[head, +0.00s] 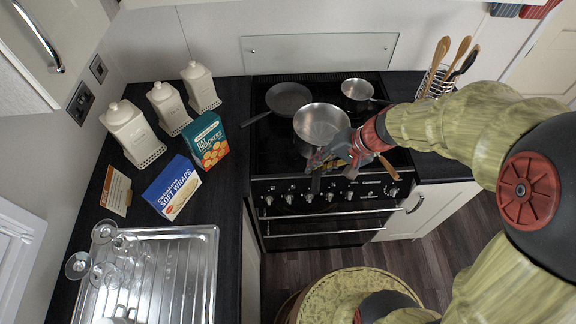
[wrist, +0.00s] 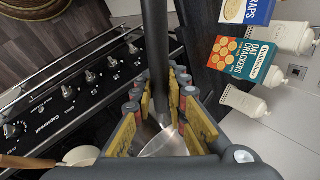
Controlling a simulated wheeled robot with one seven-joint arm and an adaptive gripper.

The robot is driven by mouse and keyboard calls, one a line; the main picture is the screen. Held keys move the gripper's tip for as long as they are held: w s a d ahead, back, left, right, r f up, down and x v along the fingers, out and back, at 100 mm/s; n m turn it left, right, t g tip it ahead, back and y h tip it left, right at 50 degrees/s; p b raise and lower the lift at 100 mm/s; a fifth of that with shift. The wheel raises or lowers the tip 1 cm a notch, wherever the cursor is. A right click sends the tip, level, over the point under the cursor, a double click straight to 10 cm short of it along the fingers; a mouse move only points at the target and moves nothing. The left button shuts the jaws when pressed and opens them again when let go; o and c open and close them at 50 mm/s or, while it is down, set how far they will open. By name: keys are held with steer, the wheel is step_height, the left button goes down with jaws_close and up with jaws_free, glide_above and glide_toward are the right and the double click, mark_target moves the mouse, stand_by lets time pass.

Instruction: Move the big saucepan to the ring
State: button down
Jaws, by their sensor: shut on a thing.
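The big saucepan (head: 321,122) is shiny steel with a dark handle and shows over the middle of the black hob (head: 262,150). My gripper (head: 335,158) is at its front side, shut on the handle. In the wrist view the dark handle (wrist: 154,50) runs between the fingers (wrist: 155,115), and part of the steel pan (wrist: 165,143) shows below them. I cannot tell whether the pan rests on the hob or hangs just above it. The hob ring under it is hidden by the pan and my gripper.
A grey frying pan (head: 289,98) stands at the back left of the hob and a small steel pan (head: 357,89) at the back right. A cream pan (wrist: 82,155) with a wooden handle (head: 388,166) is close to my gripper. Boxes (head: 206,141) and canisters stand left.

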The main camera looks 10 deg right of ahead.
steer(key=w+r+b+x, duration=0.1)
steer(key=w+x, duration=0.2)
steer(key=x, duration=1.1)
steer(key=shift+a+f, duration=0.15)
steer(key=shift+a, duration=0.45)
steer(key=shift+f+b, duration=0.5)
steer(key=shift+b, duration=0.5)
steer(key=c, duration=1.8)
jaws_free()
steer(key=shift+o, duration=0.2)
